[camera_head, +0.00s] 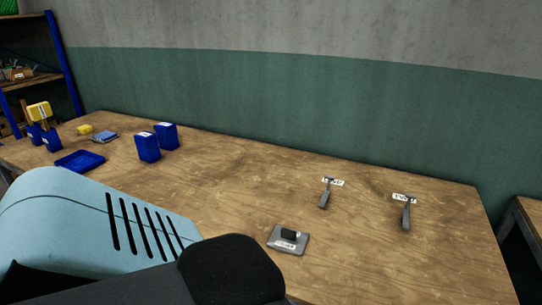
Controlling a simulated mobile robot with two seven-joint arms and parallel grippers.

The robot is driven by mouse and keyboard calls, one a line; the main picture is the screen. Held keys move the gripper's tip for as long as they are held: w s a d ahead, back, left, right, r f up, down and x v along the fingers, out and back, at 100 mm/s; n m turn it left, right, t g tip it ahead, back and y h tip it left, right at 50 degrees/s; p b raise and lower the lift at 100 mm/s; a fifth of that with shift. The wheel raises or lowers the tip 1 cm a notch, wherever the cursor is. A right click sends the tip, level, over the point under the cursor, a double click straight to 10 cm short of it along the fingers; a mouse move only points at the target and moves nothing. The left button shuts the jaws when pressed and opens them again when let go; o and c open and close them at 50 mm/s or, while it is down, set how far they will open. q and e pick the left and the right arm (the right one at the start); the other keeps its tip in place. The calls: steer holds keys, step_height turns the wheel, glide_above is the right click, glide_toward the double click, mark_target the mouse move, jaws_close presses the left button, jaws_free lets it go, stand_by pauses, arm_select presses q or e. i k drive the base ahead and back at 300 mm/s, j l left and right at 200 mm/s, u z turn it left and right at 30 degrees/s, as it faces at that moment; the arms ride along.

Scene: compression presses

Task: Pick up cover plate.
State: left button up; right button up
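A flat grey square plate (275,242) with a small black block and a white label on it lies on the wooden table at the centre front. It looks like the cover plate, but no label on it is readable. A light blue and black part of my own arm fills the lower left and ends just left of the plate. No gripper fingers show in this view, so I cannot see what either gripper holds.
Two grey handled tools (325,198) (406,217) with white labels lie to the right on the table (240,195). Blue boxes (148,148), a blue tray (80,161) and yellow parts (85,130) stand at the left. A green-grey wall runs behind.

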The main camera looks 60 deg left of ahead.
mark_target(283, 239)
steer(key=k+j, duration=0.2)
steer(key=j, duration=0.15)
steer(key=k+j, duration=0.45)
steer(key=j, duration=0.25)
